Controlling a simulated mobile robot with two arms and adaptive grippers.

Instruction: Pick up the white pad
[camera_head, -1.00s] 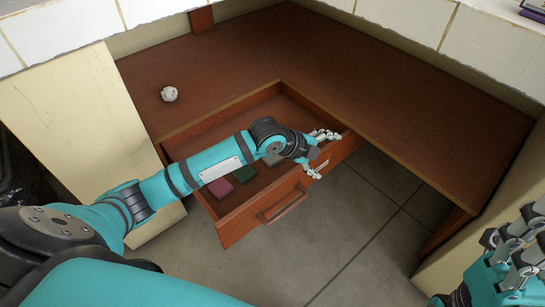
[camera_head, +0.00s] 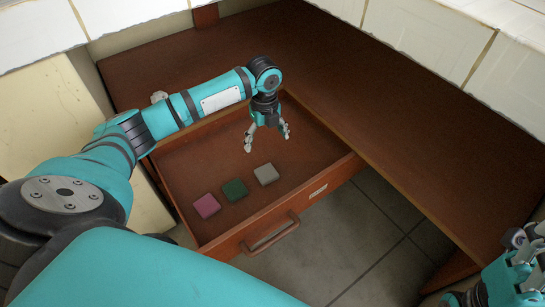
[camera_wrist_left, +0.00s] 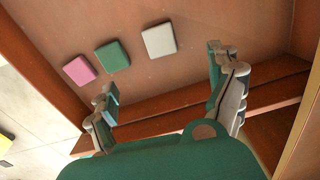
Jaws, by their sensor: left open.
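The white pad (camera_head: 266,174) lies flat in the open drawer, the rightmost of three pads in a row; in the head view it looks light grey. It also shows in the left wrist view (camera_wrist_left: 159,40), beyond the fingers. My left gripper (camera_head: 267,139) is open and empty, pointing down over the drawer, behind the white pad in the head view and apart from it. Its two fingers show in the left wrist view (camera_wrist_left: 170,85). My right gripper (camera_head: 520,245) is partly in view at the lower right edge, far from the pads; its jaw state is unclear.
A green pad (camera_head: 234,190) and a pink pad (camera_head: 206,206) lie left of the white one. The wooden drawer (camera_head: 225,248) has raised walls and a front handle (camera_head: 270,235). A brown desk top (camera_head: 400,140) borders it.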

